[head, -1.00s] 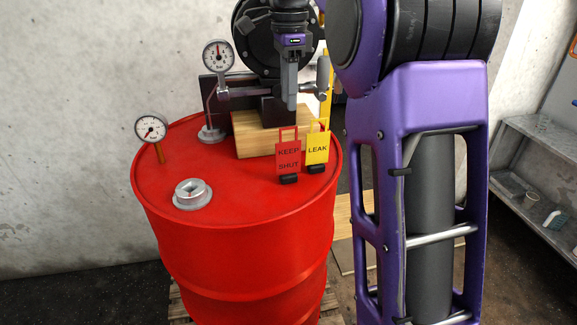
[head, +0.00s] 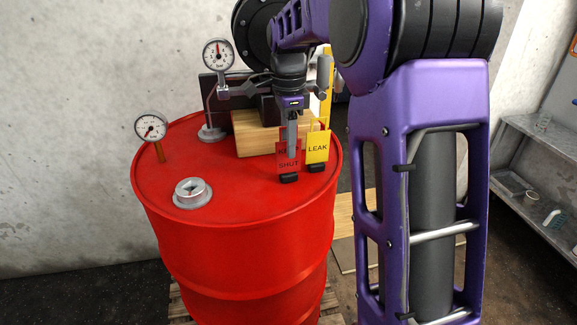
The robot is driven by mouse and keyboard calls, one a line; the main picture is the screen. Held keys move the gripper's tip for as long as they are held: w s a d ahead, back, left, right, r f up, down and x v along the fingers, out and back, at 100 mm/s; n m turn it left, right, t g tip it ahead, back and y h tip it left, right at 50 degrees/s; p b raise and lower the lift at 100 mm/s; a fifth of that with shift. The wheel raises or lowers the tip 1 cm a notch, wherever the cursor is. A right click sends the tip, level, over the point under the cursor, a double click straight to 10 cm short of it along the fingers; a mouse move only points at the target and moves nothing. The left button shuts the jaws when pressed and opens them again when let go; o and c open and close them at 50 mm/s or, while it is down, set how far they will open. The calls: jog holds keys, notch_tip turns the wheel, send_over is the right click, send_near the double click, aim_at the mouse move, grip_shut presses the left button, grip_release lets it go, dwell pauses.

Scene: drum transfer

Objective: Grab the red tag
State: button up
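The red tag (head: 288,165) stands upright in a small black base on top of the red drum (head: 240,215). Its lower word SHUT shows; its upper part and handle are mostly hidden by my gripper. The yellow LEAK tag (head: 318,146) stands just to its right. My gripper (head: 292,155) points down, its fingers overlapping the upper part of the red tag in the picture. The fingers are seen edge-on as one grey strip, so I cannot tell whether they are open or shut, or touching the tag.
Behind the tags are a wooden block (head: 246,134) and a dark pump-like machine. A gauge (head: 218,55) stands at the back left, another gauge (head: 151,128) at the drum's left edge. A metal bung (head: 192,191) sits on the front left of the lid.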

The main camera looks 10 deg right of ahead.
grip_shut()
dwell(1.4)
